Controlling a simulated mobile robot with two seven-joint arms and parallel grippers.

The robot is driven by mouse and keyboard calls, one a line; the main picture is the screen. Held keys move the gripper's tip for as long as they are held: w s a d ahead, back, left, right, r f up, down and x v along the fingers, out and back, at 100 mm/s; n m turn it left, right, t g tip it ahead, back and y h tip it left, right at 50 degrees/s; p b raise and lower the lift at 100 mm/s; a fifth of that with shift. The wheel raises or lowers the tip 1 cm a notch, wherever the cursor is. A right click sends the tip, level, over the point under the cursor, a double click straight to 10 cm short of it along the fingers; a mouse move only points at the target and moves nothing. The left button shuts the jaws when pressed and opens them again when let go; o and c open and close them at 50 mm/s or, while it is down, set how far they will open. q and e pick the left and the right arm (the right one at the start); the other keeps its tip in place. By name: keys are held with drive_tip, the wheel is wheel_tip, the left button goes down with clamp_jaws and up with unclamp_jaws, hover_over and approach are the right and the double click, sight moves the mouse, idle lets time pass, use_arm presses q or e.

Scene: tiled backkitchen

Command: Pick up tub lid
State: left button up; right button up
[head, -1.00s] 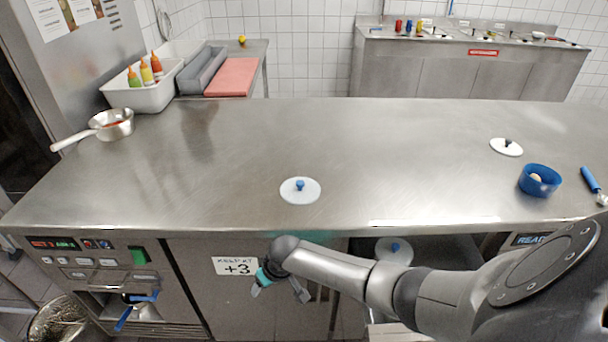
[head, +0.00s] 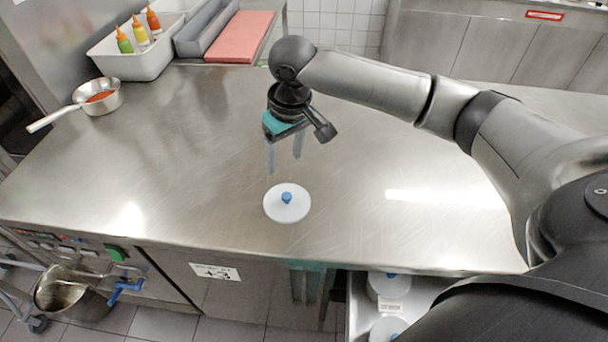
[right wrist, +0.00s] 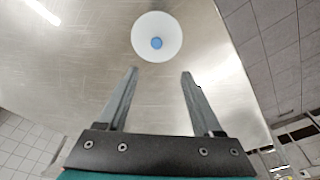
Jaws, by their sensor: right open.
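The tub lid (head: 272,207), a white disc with a blue knob, lies flat on the steel counter near its front edge. It also shows in the right wrist view (right wrist: 144,45), just beyond the fingertips. My right gripper (head: 284,166) is open and empty, pointing down above the counter. In the head view its fingertips are just above the lid in the picture, apart from it. In the right wrist view the open fingers (right wrist: 160,71) are roughly in line with the knob. My left gripper is not in view.
A steel saucepan (head: 104,103) with red contents stands at the left. A white bin (head: 130,66) with sauce bottles and a red board (head: 240,38) are behind. Below the counter, an open compartment (head: 358,310) holds white, blue-knobbed items. Counter around the lid is clear.

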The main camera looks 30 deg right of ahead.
drive_tip(key=b, duration=0.1)
hover_over(287, 196)
drive_tip(key=f, duration=0.8)
drive_tip(key=shift+s+a, duration=0.2)
drive_tip(key=shift+s, duration=0.05)
drive_tip(key=shift+w+f, duration=0.1)
drive_tip(key=shift+f, duration=0.8)
drive_tip(key=f, duration=0.2)
drive_tip(key=f+b, duration=0.1)
drive_tip(key=shift+d+f, duration=0.25)
drive_tip(key=shift+f, duration=0.1)
drive_tip(key=shift+w+f, duration=0.15)
drive_tip(key=shift+f, duration=0.3)
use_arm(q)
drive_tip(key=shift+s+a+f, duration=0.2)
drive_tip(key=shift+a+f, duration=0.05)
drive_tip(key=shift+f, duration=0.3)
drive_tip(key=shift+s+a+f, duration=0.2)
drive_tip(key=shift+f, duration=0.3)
